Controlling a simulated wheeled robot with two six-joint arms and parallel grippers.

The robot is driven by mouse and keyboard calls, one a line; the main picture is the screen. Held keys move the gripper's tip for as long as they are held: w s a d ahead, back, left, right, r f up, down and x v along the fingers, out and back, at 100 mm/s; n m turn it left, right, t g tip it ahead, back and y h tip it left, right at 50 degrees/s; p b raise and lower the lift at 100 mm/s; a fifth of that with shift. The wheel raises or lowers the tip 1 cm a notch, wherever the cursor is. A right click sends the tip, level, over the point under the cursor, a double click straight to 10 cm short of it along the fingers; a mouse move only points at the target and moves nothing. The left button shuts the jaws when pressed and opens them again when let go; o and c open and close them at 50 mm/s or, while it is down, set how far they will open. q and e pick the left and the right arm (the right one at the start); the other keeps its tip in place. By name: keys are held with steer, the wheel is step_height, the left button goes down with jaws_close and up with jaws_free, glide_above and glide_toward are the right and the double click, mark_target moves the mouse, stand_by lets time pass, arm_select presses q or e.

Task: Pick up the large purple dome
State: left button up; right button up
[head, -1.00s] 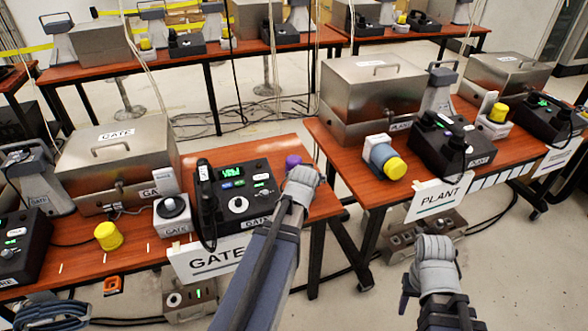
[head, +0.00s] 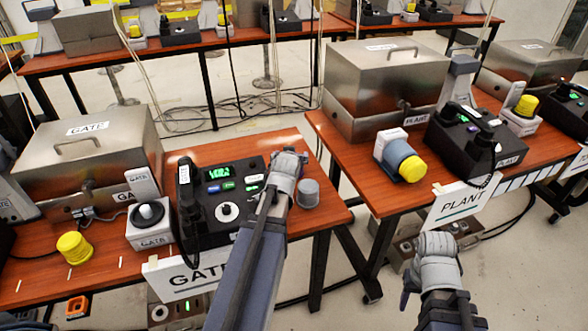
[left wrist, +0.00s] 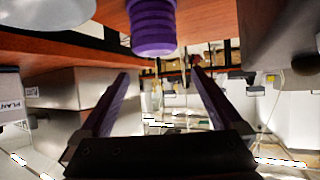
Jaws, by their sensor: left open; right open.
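The purple dome (left wrist: 153,25) shows at the top of the left wrist view, ribbed, against the reddish-brown table, which appears upside down there. My left gripper (left wrist: 158,74) is open, with a dark finger on each side below the dome. The dome lies in line with the gap; I see no contact. In the head view my left gripper (head: 289,158) is over the right part of the GATE table and hides the dome. My right gripper (head: 437,250) is over the floor in front of the PLANT table, holding nothing visible; its fingers are unclear.
A grey dome (head: 308,192) stands just right of my left gripper. The black GATE console (head: 227,195) with handset is to its left. A yellow dome (head: 75,247) is farther left. The PLANT table (head: 336,140) stands to the right across a gap, with a yellow-capped cylinder (head: 411,168).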

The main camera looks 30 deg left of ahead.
arm_select(q)
steer(key=shift+w+a+f+b, duration=0.1)
steer(key=shift+w+f+b, duration=0.1)
steer(key=shift+f+b, duration=0.4)
steer(key=shift+w+a+f+b, duration=0.15)
steer(key=shift+f+b, duration=0.2)
steer(key=shift+f, duration=0.35)
steer(key=shift+d, duration=0.1)
steer(key=shift+b+x, duration=0.65)
steer(key=shift+x, duration=0.7)
steer(key=b+x, duration=0.2)
steer(key=x, duration=0.1)
steer(key=b+x, duration=0.1)
steer(key=x, duration=0.1)
steer(key=shift+w+d+f, duration=0.1)
steer(key=shift+d+f, duration=0.15)
steer(key=shift+f, duration=0.05)
steer(key=shift+r, duration=0.1)
steer(key=c, duration=1.3)
steer(key=shift+r, duration=0.2)
